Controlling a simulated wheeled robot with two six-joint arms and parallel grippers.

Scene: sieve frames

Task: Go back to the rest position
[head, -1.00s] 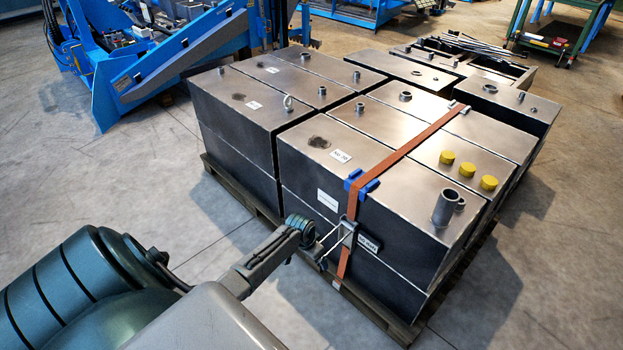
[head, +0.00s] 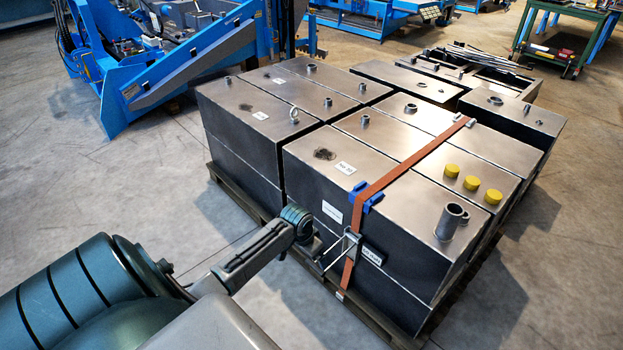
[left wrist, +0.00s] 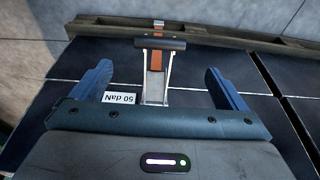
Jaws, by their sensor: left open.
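An orange strap (head: 400,170) runs over grey metal blocks, with a ratchet buckle (head: 350,246) hanging on the near side face. My left gripper (head: 316,243) is in front of that face, just left of the buckle. In the left wrist view the open gripper (left wrist: 160,88) has its two blue fingers wide apart. The ratchet (left wrist: 155,72), with its dark handle bar, shows in the gap between them, and neither finger is closed on it. My right gripper is in neither view.
The blocks (head: 300,195) stand on a wooden pallet (head: 383,325). Blue corner protectors (head: 366,196) sit under the strap, and yellow caps (head: 472,183) are on top. A blue machine (head: 180,75) stands behind left. Bare floor (head: 130,190) lies left of the pallet.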

